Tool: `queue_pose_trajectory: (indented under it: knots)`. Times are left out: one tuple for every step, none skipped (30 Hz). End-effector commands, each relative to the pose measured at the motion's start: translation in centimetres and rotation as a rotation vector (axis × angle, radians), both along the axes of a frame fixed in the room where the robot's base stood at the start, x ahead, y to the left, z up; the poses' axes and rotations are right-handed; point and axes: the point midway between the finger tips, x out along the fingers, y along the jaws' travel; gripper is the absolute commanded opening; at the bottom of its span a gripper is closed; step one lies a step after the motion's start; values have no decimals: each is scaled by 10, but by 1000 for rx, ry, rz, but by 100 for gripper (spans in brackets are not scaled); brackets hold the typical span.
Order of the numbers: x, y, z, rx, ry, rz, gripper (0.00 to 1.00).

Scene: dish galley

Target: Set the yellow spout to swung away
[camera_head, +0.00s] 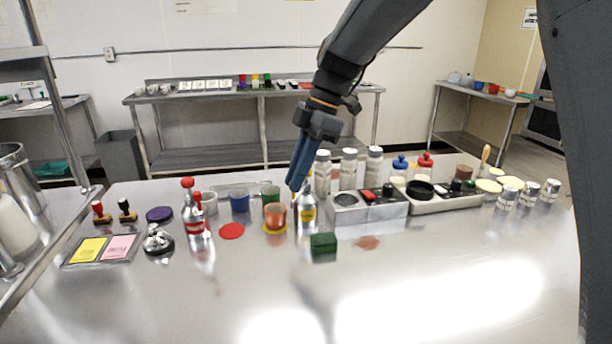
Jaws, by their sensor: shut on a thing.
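A steel bottle with a yellow label (307,213) stands upright near the middle of the table. My gripper (296,183) reaches down to the top of this bottle, its blue fingers shut there on what appears to be the yellow spout. The fingers hide most of the spout, so I cannot tell which way it points. A similar steel bottle with a red label (194,226) and red tops stands to the left, apart from my gripper.
A copper cup (275,217) stands close left of the yellow-label bottle. A green block (323,243) lies in front. The front of the steel table (230,290) is clear.

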Motion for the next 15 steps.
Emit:
queue_pose_trajectory:
  knots:
    - [0,-1,0,1,0,29,0]
    - [0,-2,0,0,-1,44,0]
    - [-1,-3,0,1,0,64,0]
    - [-1,-4,0,1,1,77,0]
    - [-1,-5,0,2,1,89,0]
    - [-1,-6,0,2,1,103,0]
    - [-1,-6,0,2,0,111,0]
    - [-1,-7,0,2,1,120,0]
    - [-1,-8,0,2,1,130,0]
    - [-1,-9,0,2,1,135,0]
    - [-1,-9,0,2,1,141,0]
    - [-1,-10,1,2,1,146,0]
    - [-1,-11,1,2,1,149,0]
    - [-1,-11,1,2,0,151,0]
    - [-1,-11,1,2,1,155,0]
